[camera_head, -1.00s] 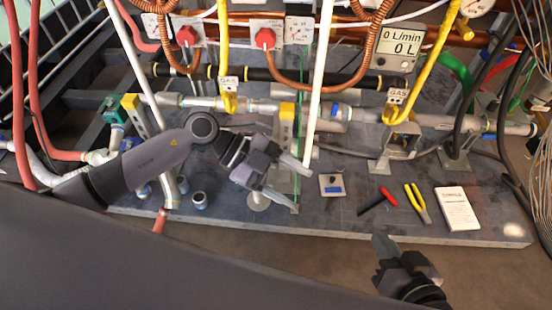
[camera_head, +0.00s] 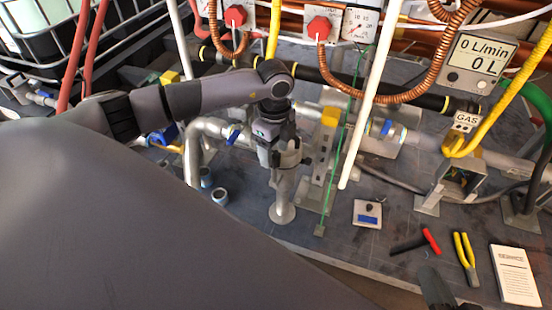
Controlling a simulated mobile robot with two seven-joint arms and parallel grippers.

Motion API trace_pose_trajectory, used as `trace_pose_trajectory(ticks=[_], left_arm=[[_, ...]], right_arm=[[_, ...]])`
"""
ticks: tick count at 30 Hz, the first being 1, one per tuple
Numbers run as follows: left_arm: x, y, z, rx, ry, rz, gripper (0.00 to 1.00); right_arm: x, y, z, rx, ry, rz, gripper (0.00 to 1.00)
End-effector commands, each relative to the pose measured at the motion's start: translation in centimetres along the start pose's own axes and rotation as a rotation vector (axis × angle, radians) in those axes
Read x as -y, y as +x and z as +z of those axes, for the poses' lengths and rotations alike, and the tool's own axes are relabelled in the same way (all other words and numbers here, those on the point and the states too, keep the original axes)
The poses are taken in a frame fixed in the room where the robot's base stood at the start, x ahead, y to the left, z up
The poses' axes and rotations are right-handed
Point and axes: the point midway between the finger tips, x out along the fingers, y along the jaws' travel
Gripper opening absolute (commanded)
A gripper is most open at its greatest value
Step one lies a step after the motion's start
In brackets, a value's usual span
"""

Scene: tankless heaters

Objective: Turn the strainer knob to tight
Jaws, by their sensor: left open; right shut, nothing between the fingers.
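I cannot pick out the strainer knob for sure; part of the pipe is hidden behind my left gripper. My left gripper (camera_head: 287,163) is open and points down and away, in front of the grey pipe run. Just below it in the picture stands a grey post (camera_head: 284,190) on a round foot; I cannot tell whether the fingers touch anything. A blue handle (camera_head: 233,136) sits on the pipe to the left of the gripper. My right gripper (camera_head: 434,285) is shut and empty at the bottom edge, partly cut off.
A yellow-topped bracket (camera_head: 325,145) and a white upright pipe (camera_head: 365,105) stand close right of my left gripper. Red hexagonal knobs (camera_head: 319,28) are above. A red-handled tool (camera_head: 415,241), yellow pliers (camera_head: 465,257) and a booklet (camera_head: 515,275) lie on the board at right.

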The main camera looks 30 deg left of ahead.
Motion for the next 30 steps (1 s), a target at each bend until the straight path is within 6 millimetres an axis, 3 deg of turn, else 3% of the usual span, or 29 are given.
trace_pose_trajectory(ticks=[1, 4, 12, 13, 18, 30], left_arm=[[0.0, 1.2, -0.1, -0.001, 0.000, 0.001, 0.61], [0.0, 2.1, -0.1, -0.002, 0.001, 0.000, 0.61], [0.0, 2.4, -0.1, -0.002, 0.002, -0.001, 0.61], [0.0, 2.4, -0.1, -0.002, 0.002, -0.001, 0.58], [0.0, 2.3, -0.1, -0.003, 0.003, -0.001, 0.05], [0.0, 2.2, -0.1, -0.004, 0.048, -0.002, 0.05]], right_arm=[[-0.3, 0.0, 0.4, -0.008, -0.014, 0.005, 0.00], [-0.5, -0.3, 0.2, -0.023, -0.038, 0.017, 0.00], [-0.6, -0.4, 0.0, -0.029, -0.048, 0.023, 0.00], [-0.6, -0.4, 0.0, -0.029, -0.048, 0.023, 0.00], [-0.6, -0.4, 0.0, -0.029, -0.048, 0.022, 0.00], [-0.4, -0.5, 0.0, -0.021, -0.037, 0.016, 0.00]])
